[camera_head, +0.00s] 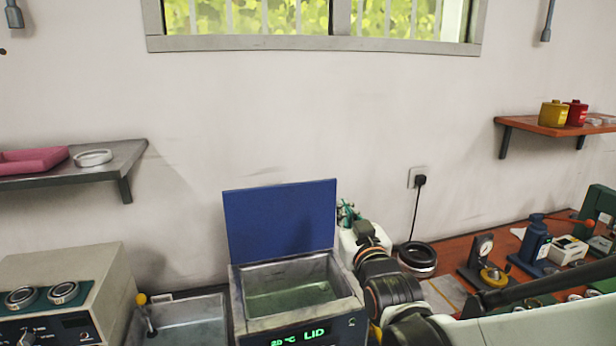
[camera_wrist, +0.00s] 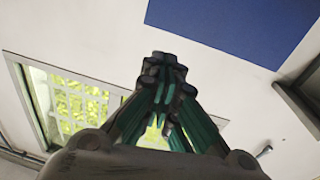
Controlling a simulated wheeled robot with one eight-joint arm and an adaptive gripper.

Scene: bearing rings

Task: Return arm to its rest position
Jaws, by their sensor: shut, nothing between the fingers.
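My gripper (camera_head: 348,214) is at the end of my arm, pointing up beside the right edge of the open blue lid in the head view. Its green fingers are shut and empty in the wrist view (camera_wrist: 166,82). My arm reaches in from the lower right, low over the front of the bench. The blue lid (camera_head: 280,220) stands upright on the bath (camera_head: 345,308), whose display reads "LID". The lid also shows above the gripper in the wrist view (camera_wrist: 235,25). The gripper is apart from the lid there.
A dark ring (camera_head: 416,258) lies right of my arm on the red-brown bench (camera_head: 450,240). A dial gauge (camera_head: 481,250) and a blue press (camera_head: 533,245) stand further right. A control box (camera_head: 70,285) and a shallow basin (camera_head: 195,318) are at left.

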